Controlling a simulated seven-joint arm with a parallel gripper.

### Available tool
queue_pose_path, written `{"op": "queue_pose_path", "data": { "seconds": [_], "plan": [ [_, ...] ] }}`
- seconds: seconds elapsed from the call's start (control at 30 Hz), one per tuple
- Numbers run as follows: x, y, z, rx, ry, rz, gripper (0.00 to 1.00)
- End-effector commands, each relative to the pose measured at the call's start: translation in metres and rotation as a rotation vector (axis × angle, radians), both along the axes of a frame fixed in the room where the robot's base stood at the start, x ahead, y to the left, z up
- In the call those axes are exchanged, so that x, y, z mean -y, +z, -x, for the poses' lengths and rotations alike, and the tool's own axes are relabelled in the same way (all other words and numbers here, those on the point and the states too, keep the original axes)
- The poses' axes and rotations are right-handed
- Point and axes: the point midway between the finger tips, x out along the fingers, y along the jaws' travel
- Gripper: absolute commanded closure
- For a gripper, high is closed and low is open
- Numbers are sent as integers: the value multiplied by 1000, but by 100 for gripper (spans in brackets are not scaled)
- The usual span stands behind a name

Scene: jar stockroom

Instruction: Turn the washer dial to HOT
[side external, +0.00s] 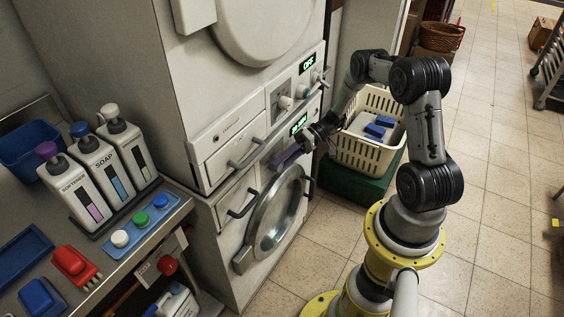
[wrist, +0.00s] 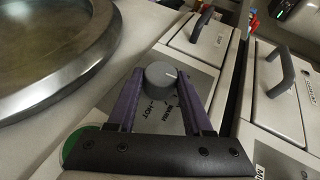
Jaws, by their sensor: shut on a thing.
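The washer is the lower machine, with a round glass door (side external: 273,222) in the side view. Its grey dial (wrist: 161,74) shows in the wrist view, with a white pointer line aimed to the right. Printed labels beside it include HOT (wrist: 134,112), below and left of the dial; the pointer is not aimed at HOT. My gripper (wrist: 160,79) is shut on the dial, one purple-grey finger on each side. In the side view my gripper (side external: 308,143) is at the washer's panel and hides the dial.
The dryer (side external: 228,125) above has a protruding handle bar and its own knobs, close over my gripper. The washer's drawer handle (wrist: 201,24) sticks out near the dial. A cream basket (side external: 368,155) stands right behind my arm. Bottles and a counter are at the left.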

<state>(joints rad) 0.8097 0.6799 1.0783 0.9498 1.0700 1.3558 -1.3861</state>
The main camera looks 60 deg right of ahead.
Motion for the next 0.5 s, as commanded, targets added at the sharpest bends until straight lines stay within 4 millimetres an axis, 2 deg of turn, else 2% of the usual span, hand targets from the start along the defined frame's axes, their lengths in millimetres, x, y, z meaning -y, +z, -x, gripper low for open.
{"op": "queue_pose_path", "data": {
  "seconds": [0.5],
  "plan": [
    [0,0,-1,2,-2,-49,100]
  ]
}}
